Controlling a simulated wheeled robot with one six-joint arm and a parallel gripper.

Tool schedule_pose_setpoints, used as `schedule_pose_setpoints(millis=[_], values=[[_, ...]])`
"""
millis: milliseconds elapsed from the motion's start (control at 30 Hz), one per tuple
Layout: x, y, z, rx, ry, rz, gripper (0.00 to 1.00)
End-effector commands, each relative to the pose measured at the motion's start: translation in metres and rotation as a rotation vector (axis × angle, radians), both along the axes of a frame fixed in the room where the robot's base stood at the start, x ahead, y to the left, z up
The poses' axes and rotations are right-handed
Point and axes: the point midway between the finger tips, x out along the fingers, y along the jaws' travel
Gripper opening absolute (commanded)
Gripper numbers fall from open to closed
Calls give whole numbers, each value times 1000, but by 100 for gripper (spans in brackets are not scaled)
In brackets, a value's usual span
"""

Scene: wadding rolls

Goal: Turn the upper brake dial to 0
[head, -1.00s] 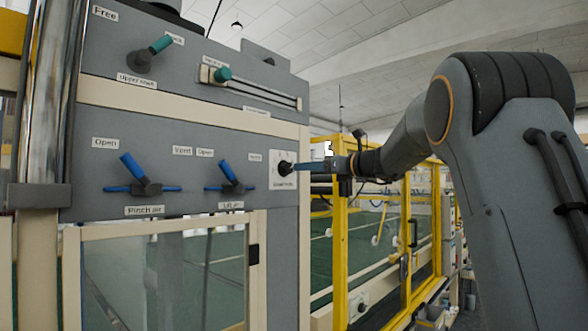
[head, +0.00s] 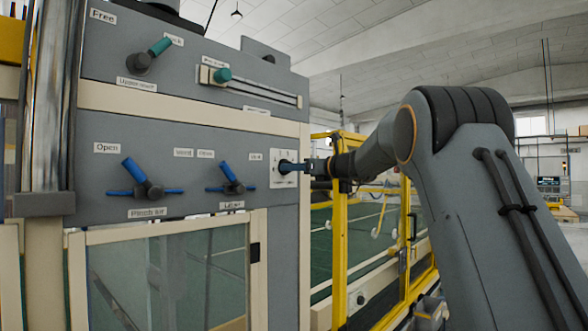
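A dark round dial (head: 284,167) sits on a small white plate (head: 276,181) at the right edge of the grey panel in the head view. Its scale marks are too small to read, and its label is hidden or unreadable. My gripper (head: 293,167) reaches in from the right, with its blue fingers at the dial, touching it or very close. The fingers are seen edge-on, so I cannot tell whether they are shut on the dial.
Left of the dial are two blue-handled levers (head: 147,189) and (head: 234,185) on the panel. Above are a green-handled lever (head: 150,56) and a green slider knob (head: 222,75). A glazed door (head: 170,270) is below. A yellow frame (head: 340,230) stands behind my arm.

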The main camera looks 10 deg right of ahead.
Motion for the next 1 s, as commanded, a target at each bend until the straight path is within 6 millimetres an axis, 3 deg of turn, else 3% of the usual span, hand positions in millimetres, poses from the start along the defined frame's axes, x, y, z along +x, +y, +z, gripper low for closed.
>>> schedule_pose_setpoints(millis=[33,100,567,1000], values=[[0,0,0,0,0,0,20],[0,0,0,0,0,0,9],[1,-1,-4,-91,-67,0,9],[2,-1,-5,-404,-295,0,9]])
